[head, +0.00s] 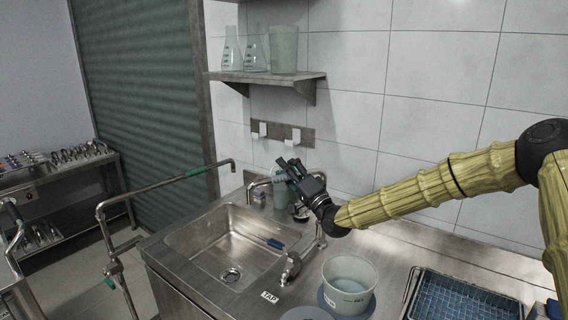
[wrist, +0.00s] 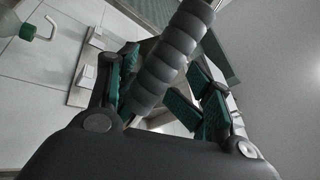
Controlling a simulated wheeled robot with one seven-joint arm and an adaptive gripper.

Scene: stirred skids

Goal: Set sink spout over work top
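My gripper (head: 287,172) is at the spout, above the back right of the basin. In the wrist view a dark grey ribbed sleeve (wrist: 165,58) lies between the two green-padded fingers of my gripper (wrist: 168,90). The left pad is close beside the sleeve, and a gap shows toward the right finger. Contact is unclear. My gripper hides part of the spout. The work top (head: 388,250) lies to the right of the basin.
A tap lever (head: 290,268) stands at the basin's right rim near a TAP label (head: 270,296). A white tub (head: 350,278) and a blue wire basket (head: 462,298) are on the work top. A bottle (head: 280,193) stands behind the basin. A pipe (head: 165,183) crosses at left.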

